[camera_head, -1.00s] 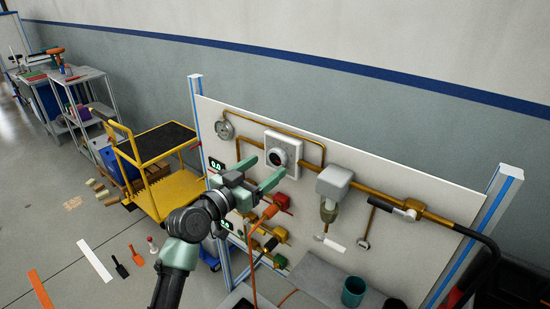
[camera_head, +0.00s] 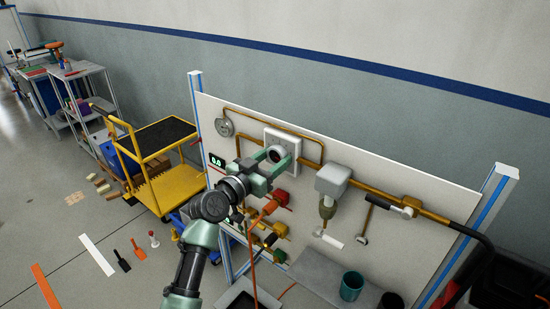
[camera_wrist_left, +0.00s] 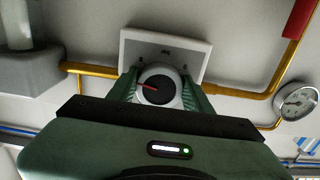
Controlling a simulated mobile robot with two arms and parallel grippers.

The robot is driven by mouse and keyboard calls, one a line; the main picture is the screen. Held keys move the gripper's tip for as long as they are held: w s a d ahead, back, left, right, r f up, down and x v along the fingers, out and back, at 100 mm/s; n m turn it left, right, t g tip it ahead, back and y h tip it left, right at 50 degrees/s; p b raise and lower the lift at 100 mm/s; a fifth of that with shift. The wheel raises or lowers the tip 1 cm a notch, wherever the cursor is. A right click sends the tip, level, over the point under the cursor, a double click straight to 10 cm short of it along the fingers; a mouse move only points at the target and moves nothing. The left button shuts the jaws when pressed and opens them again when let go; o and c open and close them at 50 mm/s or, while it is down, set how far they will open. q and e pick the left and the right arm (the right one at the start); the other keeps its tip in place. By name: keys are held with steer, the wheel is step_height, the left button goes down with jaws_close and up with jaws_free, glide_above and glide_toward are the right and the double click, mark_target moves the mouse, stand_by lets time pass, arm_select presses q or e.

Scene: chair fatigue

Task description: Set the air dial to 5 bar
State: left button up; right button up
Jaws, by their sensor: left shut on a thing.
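The air dial (camera_head: 275,154) is a round white knob with a dark face on a square white plate (camera_head: 292,144) on the upright panel. My left gripper (camera_head: 276,163) is at the dial, with its green fingers on either side of the knob. In the left wrist view the gripper (camera_wrist_left: 158,90) is shut on the dial (camera_wrist_left: 171,77), and a red pointer line shows on its dark face. My right gripper is not in view.
A round gauge (camera_head: 224,127) and copper pipes (camera_head: 270,118) are close to the dial. A grey box valve (camera_head: 332,180) is to its right. Colored fittings (camera_head: 278,230) sit below. A yellow cart (camera_head: 170,190) stands left of the panel.

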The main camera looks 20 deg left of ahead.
arm_select(q)
steer(key=shift+n, duration=0.3)
steer(key=shift+r+n+p, duration=0.1)
steer(key=shift+n+p, duration=0.3)
steer(key=shift+n, duration=0.6)
steer(key=n+p, duration=0.1)
steer(key=n, duration=0.2)
steer(key=shift+n, duration=0.3)
steer(key=n+p, duration=0.2)
steer(key=n, duration=0.2)
steer(key=shift+d+r, duration=0.15)
steer(key=shift+n+p, duration=0.4)
steer(key=shift+n, duration=1.3)
steer(key=o, duration=1.4)
